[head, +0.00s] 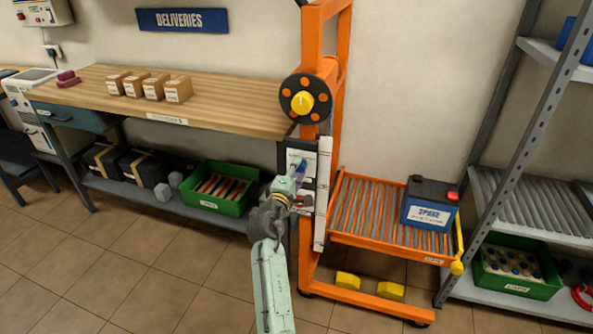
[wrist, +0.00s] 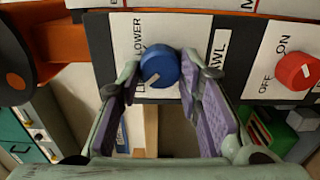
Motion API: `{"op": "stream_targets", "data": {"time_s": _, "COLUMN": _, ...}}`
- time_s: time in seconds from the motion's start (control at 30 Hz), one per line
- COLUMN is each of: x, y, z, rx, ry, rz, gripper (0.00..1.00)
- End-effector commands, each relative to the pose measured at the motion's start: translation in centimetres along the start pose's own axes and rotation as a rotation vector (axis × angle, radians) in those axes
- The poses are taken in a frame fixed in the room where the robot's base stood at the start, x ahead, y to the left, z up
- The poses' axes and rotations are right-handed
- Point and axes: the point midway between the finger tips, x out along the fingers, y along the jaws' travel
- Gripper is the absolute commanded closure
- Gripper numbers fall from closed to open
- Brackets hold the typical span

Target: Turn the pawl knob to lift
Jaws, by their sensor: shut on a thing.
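The pawl knob (wrist: 160,66) is a round blue knob with a white pointer mark, on a white label plate reading LOWER, a partly hidden word starting with L, and a partly covered PAWL. The pointer mark slants toward the picture's lower left, on the side of the partly hidden word. My gripper (wrist: 161,78) is shut on the knob, with one purple-padded finger on each side of it.
A red OFF/ON knob (wrist: 295,72) sits beside the pawl knob's plate. A black handwheel with a yellow hub (head: 302,103) is above the panel. A blue battery marked SPARE (head: 430,205) stands on the roller platform (head: 352,243). A workbench (head: 220,97) stands close on the left.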

Motion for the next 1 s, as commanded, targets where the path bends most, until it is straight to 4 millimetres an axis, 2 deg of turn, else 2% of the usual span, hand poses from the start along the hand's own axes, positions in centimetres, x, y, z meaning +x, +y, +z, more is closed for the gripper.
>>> {"op": "stream_targets", "data": {"time_s": 0.07, "x": 0.0, "y": 0.1, "z": 0.0, "rx": -0.001, "ry": 0.001, "rz": 0.002, "gripper": 0.95}}
{"op": "stream_targets", "data": {"time_s": 0.1, "x": 0.0, "y": 0.1, "z": 0.0, "rx": -0.001, "ry": 0.001, "rz": 0.002, "gripper": 0.67}}
{"op": "stream_targets", "data": {"time_s": 0.4, "x": 0.0, "y": 0.1, "z": 0.0, "rx": 0.0, "ry": 0.0, "rz": 0.001, "gripper": 0.47}}
{"op": "stream_targets", "data": {"time_s": 0.77, "x": -0.4, "y": 0.0, "z": 0.0, "rx": 0.001, "ry": 0.0, "rz": 0.001, "gripper": 0.47}}
{"op": "stream_targets", "data": {"time_s": 0.87, "x": -1.6, "y": -0.1, "z": 0.0, "rx": 0.0, "ry": 0.001, "rz": 0.0, "gripper": 0.47}}
{"op": "stream_targets", "data": {"time_s": 1.0, "x": -4.5, "y": -0.1, "z": -0.1, "rx": 0.0, "ry": 0.002, "rz": -0.001, "gripper": 0.47}}
